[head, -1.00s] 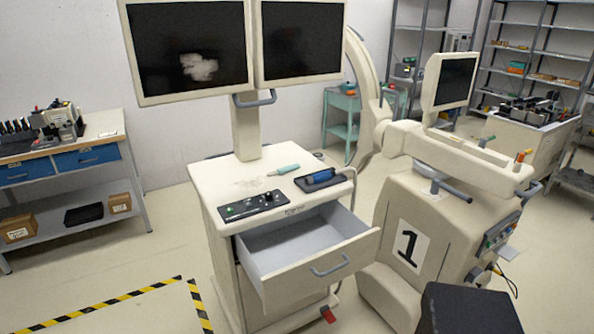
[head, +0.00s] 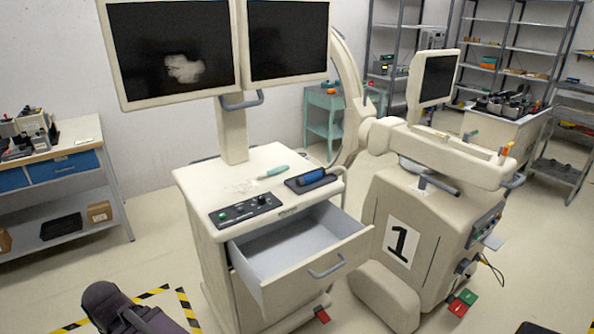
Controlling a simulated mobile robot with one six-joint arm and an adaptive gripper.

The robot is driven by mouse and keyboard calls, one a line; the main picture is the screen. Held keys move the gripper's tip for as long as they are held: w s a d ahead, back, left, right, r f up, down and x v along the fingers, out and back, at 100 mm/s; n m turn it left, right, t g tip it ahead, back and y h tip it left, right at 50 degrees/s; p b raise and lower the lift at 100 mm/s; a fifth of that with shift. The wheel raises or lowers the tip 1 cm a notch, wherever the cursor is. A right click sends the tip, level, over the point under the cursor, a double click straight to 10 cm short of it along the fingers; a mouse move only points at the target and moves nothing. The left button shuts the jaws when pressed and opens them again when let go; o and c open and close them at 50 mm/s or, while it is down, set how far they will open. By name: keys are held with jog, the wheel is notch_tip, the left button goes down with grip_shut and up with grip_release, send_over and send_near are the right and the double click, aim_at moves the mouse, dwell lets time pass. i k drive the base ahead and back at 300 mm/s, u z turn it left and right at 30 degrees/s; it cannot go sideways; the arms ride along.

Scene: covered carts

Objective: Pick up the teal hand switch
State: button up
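The teal hand switch (head: 274,172) lies on the cream top of the monitor cart (head: 205,175), towards the back and right of its middle. It is a slim teal piece with a paler end and lies at a slant. Nothing covers it. To its right front is a dark tray (head: 330,184) holding a blue handheld piece (head: 312,177). My gripper does not show. A dark part of my arm shows at the lower left, apart from the cart.
A control panel (head: 245,211) sits at the cart top's front left. The cart's empty drawer (head: 310,262) is pulled out. Two monitors (head: 170,55) rise behind the switch. A large machine marked 1 (head: 400,243) stands close on the right. Open floor lies to the left.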

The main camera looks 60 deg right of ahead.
aim_at(276, 171)
jog(key=z, duration=0.9)
jog(key=k, duration=0.9)
jog(key=u, duration=0.05)
jog(key=i, duration=0.6)
